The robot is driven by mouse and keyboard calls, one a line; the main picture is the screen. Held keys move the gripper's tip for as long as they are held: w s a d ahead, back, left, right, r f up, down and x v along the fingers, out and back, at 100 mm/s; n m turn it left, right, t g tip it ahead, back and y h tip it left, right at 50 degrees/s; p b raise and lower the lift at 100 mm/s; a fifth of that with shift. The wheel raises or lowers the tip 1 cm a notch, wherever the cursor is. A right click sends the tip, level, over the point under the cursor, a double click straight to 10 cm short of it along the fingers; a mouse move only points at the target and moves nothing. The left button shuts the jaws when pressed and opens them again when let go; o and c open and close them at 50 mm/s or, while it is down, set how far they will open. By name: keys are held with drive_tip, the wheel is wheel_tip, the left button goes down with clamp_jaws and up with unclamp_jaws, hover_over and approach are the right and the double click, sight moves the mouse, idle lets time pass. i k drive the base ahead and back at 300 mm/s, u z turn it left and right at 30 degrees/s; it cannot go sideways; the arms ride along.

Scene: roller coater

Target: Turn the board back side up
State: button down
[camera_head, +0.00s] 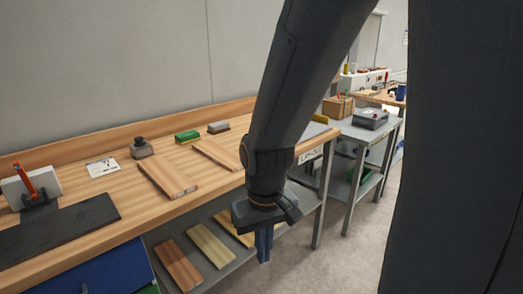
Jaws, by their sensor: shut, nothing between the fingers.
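My gripper (264,244) points downward in front of the bench's front edge, with its fingers together and nothing visible between them. A reddish-brown wooden board (168,178) lies flat on the wooden bench top (120,213), near its front edge, to the left of my gripper and apart from it. I cannot tell which face of the board is up.
More boards (208,245) lie on the grey shelf below. A dark mat (62,227) and a red-handled tool (30,180) are at left. A green block (188,136), a grey block (218,127) and a small dark pot (141,149) stand behind. A grey table (365,133) is at right.

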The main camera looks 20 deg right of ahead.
sight(230, 160)
drive_tip(key=z, duration=0.45)
drive_tip(key=k, duration=0.5)
drive_tip(key=z, duration=0.8)
drive_tip(key=i, duration=0.65)
drive_tip(key=u, duration=0.8)
drive_tip(key=i, duration=0.6)
drive_tip(key=u, duration=0.7)
